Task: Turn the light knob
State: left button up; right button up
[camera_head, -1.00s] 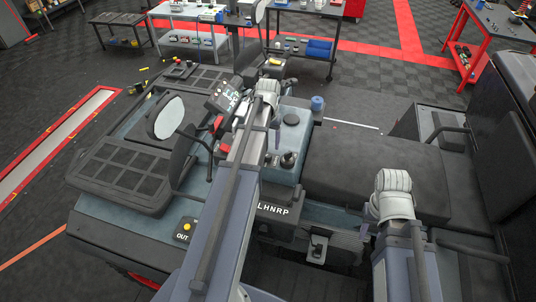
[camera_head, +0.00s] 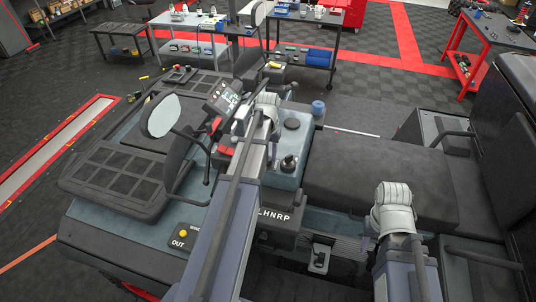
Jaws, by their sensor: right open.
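No knob marked as a light knob can be made out. A dark knob (camera_head: 288,165) stands on the blue-grey console of the vehicle, behind the LHNRP plate (camera_head: 274,217). A yellow button (camera_head: 182,233) sits by the OUT label at the front left. My left arm reaches over the console toward the handlebar display (camera_head: 222,99); its gripper (camera_head: 240,124) is near the handlebar, and its fingers are hard to make out. My right gripper (camera_head: 367,236) is small in view, open, low beside the seat and apart from the knob.
The black seat (camera_head: 375,175) lies right of the console. A round mirror (camera_head: 160,115) and a front rack (camera_head: 120,178) are at the left. A blue cap (camera_head: 318,107) stands behind the console. Work tables (camera_head: 303,52) stand farther back on open floor.

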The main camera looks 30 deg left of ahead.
pick_arm(q)
grip_shut()
jog(key=shift+n, duration=0.3)
jog(key=n, duration=0.4)
jog(key=shift+n, duration=2.2)
jog(key=o, duration=0.5)
grip_release()
jog(key=shift+r, duration=0.1)
